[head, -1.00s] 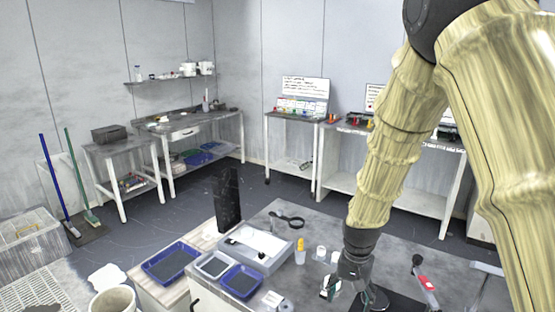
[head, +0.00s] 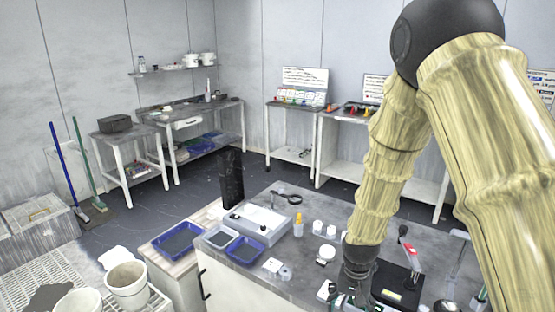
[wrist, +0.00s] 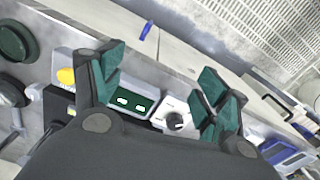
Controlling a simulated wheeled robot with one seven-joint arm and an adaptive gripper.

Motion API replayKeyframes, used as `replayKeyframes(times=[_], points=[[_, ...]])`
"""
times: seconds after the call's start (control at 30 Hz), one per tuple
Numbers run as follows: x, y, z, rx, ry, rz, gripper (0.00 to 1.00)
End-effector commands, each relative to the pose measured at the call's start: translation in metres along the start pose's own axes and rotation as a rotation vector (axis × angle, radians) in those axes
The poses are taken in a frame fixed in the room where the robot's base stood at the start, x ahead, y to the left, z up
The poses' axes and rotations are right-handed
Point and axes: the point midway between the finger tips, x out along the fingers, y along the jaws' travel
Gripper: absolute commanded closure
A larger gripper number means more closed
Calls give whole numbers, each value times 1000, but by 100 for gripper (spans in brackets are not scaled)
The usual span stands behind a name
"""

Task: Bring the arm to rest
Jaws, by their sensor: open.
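My gripper (wrist: 165,92) is open in the wrist view, its two green-padded fingers spread apart with nothing between them. Past the fingers lie a panel with a green face (wrist: 130,100) and a white box with a black knob (wrist: 176,121) on the bench. In the head view my arm comes down from the upper right, and my gripper (head: 352,300) is over the near part of the grey bench (head: 300,205). The fingertips are partly cut off by the bottom edge there.
Blue trays (head: 180,241) and a grey machine (head: 258,226) stand left of my arm. A black device with a red-marked lever (head: 408,255) is close on the right. A dark upright block (head: 231,178) stands behind.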

Motion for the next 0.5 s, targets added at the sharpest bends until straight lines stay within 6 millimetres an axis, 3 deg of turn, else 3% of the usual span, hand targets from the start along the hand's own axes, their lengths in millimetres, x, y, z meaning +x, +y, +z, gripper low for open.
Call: replayKeyframes(times=[0.27,0.5], points=[[58,27,39,-48,-1,6,25],[138,60,96,-129,-9,12,25]])
